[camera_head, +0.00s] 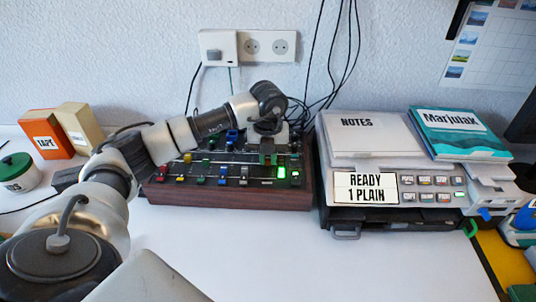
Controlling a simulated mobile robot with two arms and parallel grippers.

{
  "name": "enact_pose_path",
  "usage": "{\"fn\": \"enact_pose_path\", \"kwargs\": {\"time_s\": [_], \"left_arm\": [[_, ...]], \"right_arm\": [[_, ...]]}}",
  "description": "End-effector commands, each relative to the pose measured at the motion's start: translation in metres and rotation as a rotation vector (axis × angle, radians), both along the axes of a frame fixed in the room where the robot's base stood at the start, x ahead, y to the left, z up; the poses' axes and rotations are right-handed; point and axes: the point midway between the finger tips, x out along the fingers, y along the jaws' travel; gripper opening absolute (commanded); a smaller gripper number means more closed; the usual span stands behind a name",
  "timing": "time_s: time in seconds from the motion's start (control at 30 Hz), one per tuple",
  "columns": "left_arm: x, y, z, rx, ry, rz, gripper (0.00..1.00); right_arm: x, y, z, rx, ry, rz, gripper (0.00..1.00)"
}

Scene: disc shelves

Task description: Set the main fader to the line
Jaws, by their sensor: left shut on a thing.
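The mixer (228,198), a dark panel with wooden sides, sits on the white table against the wall. Several coloured fader caps stand in its slots, and a pale line crosses the panel's right part. My left arm comes in from the left and reaches over the mixer. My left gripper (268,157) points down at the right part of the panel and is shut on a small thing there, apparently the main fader. The gripper hides this fader's cap, so its position against the line cannot be told. My right gripper is not in view.
A green light (281,172) glows beside the gripper. A printer (345,215) with a "READY 1 PLAIN" display stands close at right, with notes and a teal book (460,135) on top. Orange box (45,135) and green-lidded jar (17,172) stand left.

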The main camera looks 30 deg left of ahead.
Motion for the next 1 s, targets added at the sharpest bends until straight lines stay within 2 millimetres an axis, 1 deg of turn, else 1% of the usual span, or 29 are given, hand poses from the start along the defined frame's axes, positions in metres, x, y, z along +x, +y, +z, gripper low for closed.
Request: {"fn": "enact_pose_path", "kwargs": {"time_s": [0.03,0.07,0.2,0.4,0.57,0.67,0.8,1.0], "left_arm": [[0.0,0.0,0.0,0.001,0.001,0.0,0.0],[0.0,0.0,0.0,0.001,0.001,0.0,0.21],[0.0,0.0,0.0,0.001,0.001,0.0,0.43],[0.0,0.0,0.0,0.001,0.001,0.0,0.43],[0.0,0.0,0.006,0.001,-0.002,0.0,0.43],[0.001,0.0,0.02,0.001,-0.003,0.0,0.43],[0.001,0.001,0.048,0.001,-0.004,-0.001,0.43],[0.001,0.0,0.086,0.0,-0.002,-0.001,0.43]], "right_arm": [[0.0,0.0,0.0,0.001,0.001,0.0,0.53],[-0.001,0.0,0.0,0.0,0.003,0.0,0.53],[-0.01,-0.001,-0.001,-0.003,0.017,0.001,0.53],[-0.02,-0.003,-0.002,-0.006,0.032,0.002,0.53],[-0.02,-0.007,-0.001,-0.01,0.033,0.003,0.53],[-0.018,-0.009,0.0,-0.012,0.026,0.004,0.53],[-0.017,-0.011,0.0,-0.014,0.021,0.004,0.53],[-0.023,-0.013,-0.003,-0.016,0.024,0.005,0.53]]}}
